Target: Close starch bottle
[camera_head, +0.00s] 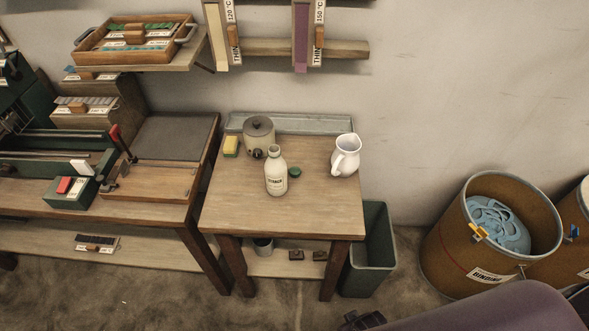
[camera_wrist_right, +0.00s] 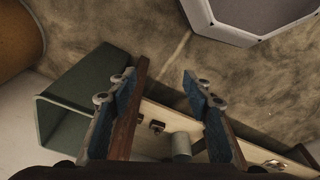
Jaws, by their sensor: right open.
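The white starch bottle (camera_head: 276,178) stands upright on the small wooden table, with its narrow neck uncovered. A small green cap (camera_head: 295,172) lies on the table just right of the bottle, apart from it. My right gripper (camera_wrist_right: 158,78) is open and empty in the right wrist view, with its two blue-padded fingers spread wide. It is away from the bottle, and neither bottle nor cap shows in that view. Only a dark bit of what looks like this gripper shows at the bottom edge of the head view. My left gripper is not in view.
On the table are a grey pot (camera_head: 258,134), a yellow sponge (camera_head: 231,146) and a white pitcher (camera_head: 345,156). The tabletop's front is clear. A green bin (camera_head: 369,250) stands right of the table. Brown drums (camera_head: 447,243) stand farther right. A workbench (camera_head: 150,181) adjoins on the left.

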